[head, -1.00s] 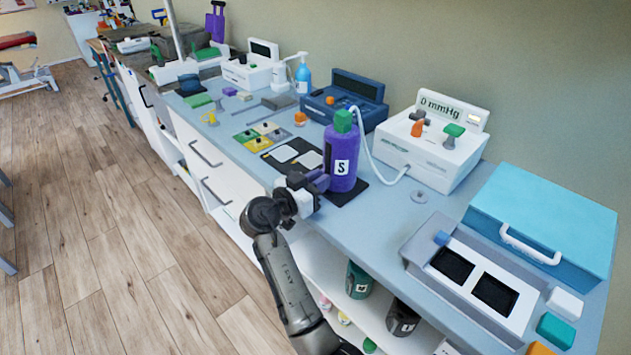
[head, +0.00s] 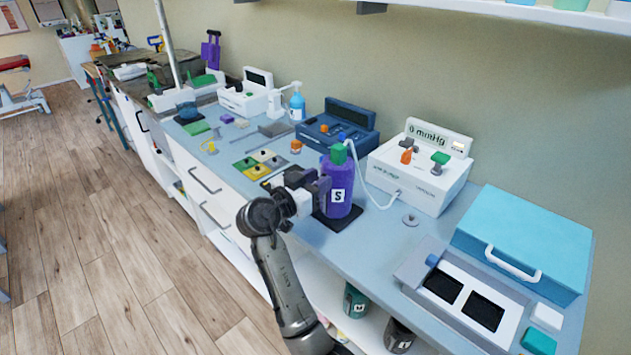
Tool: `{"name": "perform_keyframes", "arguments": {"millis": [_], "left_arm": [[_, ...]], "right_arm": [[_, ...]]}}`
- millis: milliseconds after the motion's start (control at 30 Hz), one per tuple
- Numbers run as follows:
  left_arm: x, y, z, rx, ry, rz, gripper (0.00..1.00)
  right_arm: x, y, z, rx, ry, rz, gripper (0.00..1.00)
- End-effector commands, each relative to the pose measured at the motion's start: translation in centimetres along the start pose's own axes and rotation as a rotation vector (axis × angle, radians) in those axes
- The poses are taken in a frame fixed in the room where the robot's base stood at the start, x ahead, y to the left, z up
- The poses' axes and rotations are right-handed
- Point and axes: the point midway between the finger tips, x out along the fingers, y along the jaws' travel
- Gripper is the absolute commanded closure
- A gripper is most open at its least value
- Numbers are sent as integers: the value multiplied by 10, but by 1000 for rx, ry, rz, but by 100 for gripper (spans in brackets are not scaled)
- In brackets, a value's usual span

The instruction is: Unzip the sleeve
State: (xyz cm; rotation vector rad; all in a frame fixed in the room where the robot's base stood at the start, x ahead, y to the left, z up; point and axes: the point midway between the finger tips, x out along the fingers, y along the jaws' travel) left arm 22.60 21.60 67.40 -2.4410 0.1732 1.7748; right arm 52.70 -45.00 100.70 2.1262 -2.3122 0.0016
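The purple sleeve (head: 339,197) stands upright on a dark mat (head: 338,222) on the blue-grey counter. It carries a white label with "S" and has a green top (head: 338,153). A white hose runs from its top to a white pump box (head: 418,172) reading "0 mmHg". My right gripper (head: 320,188) is at the sleeve's left side, around mid height, touching it or very close. Its fingertips are small and partly lost against the sleeve, so I cannot tell whether they are shut on anything. No zip or zip pull can be made out. My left gripper is not in view.
A dark blue device (head: 338,132) stands behind the sleeve. A grey tray with two black pads (head: 465,300) and a light blue case (head: 525,240) lie to the right. A green and yellow board (head: 260,164) lies to the left. Labelled containers (head: 355,302) stand on the shelf below.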

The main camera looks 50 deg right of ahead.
Motion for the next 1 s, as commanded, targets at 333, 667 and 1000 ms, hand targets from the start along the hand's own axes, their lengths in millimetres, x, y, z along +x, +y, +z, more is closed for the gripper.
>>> {"name": "perform_keyframes", "arguments": {"millis": [333,667,1000], "left_arm": [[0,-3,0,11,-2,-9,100],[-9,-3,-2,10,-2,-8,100],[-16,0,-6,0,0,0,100]], "right_arm": [[-2,0,0,-1,-1,-1,57],[-49,-1,-1,-3,-2,-3,57],[-111,0,-1,-1,-2,-2,57]]}}
